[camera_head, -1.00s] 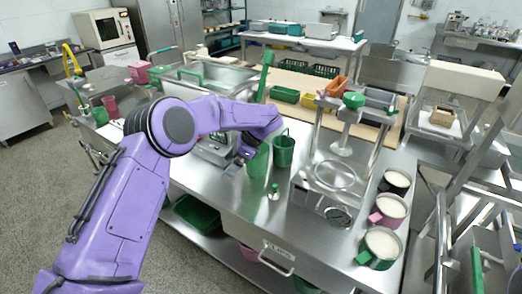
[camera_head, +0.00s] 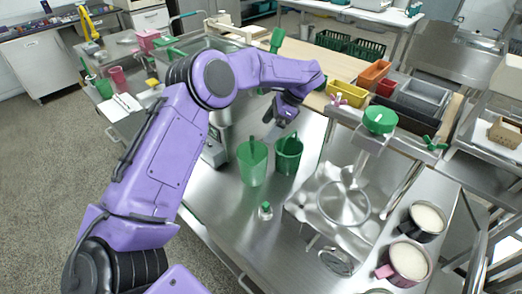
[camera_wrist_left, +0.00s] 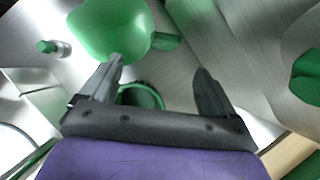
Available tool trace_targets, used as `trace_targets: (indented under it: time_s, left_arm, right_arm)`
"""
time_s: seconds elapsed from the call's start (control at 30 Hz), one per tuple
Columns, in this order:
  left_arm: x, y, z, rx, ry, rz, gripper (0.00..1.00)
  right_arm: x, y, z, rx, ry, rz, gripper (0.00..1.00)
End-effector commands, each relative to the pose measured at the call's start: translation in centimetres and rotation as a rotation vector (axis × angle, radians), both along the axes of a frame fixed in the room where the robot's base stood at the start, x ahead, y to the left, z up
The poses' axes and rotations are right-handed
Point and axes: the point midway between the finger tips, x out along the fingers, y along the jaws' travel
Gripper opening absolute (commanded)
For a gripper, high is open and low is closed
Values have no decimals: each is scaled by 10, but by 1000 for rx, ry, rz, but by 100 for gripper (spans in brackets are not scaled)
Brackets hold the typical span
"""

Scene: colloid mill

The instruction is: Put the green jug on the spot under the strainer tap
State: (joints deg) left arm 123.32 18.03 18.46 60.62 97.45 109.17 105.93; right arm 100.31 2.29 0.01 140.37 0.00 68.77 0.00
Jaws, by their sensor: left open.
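A light green translucent jug (camera_head: 252,163) stands upright on the steel table. A darker green vessel (camera_head: 289,155) with a raised handle stands just right of it. My left gripper (camera_head: 277,120) is open and empty, above and behind the two. In the left wrist view the light green jug (camera_wrist_left: 108,28) is large, with its handle toward the right, beyond the open fingers (camera_wrist_left: 160,75). The dark vessel (camera_wrist_left: 150,95) shows partly between the fingers. A metal strainer ring (camera_head: 343,198) sits to the right, below a green knob (camera_head: 380,120). The spot and tap are not clearly distinguishable. My right gripper is out of view.
A small bottle with a green cap (camera_head: 265,211) stands in front of the jug. Filled pots, one black (camera_head: 424,222) and one pink (camera_head: 408,262), stand at right. Yellow (camera_head: 346,93) and orange (camera_head: 374,75) bins sit behind. The front left table area is clear.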

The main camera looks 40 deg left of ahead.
Motion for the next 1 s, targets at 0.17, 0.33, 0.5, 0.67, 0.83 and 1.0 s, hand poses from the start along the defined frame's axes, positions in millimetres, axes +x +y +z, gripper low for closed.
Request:
trace_targets:
  time_s: [0.17, 0.33, 0.5, 0.67, 0.83, 1.0]
  left_arm:
    - [-12, 15, -34, -2, 4, 5, 89]
    - [-17, 24, -49, -1, 6, 4, 89]
    - [-24, 38, -76, -2, 5, 2, 89]
    - [-28, 43, -83, -1, 3, 1, 89]
    - [-28, 42, -83, 0, 3, 1, 86]
    - [-28, 42, -83, 0, 3, 1, 30]
  right_arm:
    - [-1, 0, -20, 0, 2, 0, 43]
    - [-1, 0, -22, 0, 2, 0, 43]
    - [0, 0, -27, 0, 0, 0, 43]
    - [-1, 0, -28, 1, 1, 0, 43]
    - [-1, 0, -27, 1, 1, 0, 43]
    - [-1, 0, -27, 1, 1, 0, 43]
